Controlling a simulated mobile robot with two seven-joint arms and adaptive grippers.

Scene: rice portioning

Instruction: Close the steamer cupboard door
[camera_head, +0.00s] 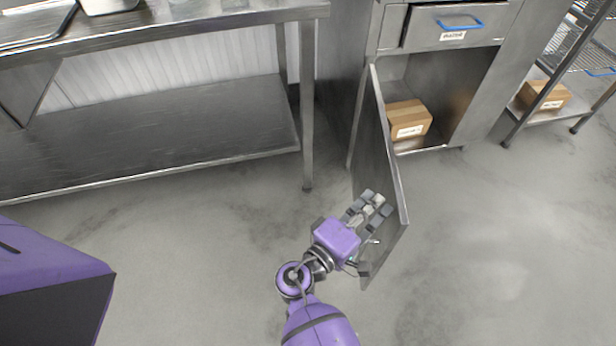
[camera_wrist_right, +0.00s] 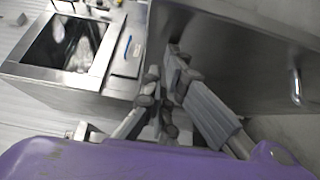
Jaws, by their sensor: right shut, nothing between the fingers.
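The steamer cupboard (camera_head: 435,85) stands at the back right of the head view. Its grey metal door (camera_head: 372,150) is wide open, swung out from the cupboard's left side towards me. My right gripper (camera_head: 376,207) is shut and empty in front of the door's outer face, near the free edge. I cannot tell whether the fingers touch the panel. In the right wrist view the shut fingers (camera_wrist_right: 166,92) are beside the door panel (camera_wrist_right: 235,55), with the door handle (camera_wrist_right: 296,88) at the right. My left gripper is not in view.
A cardboard box (camera_head: 408,118) sits inside the cupboard. A drawer with a blue handle (camera_head: 459,24) is above the opening. A steel table (camera_head: 170,140) stands to the left, its leg near the door. A wire rack (camera_head: 590,65) stands far right. The floor in front is clear.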

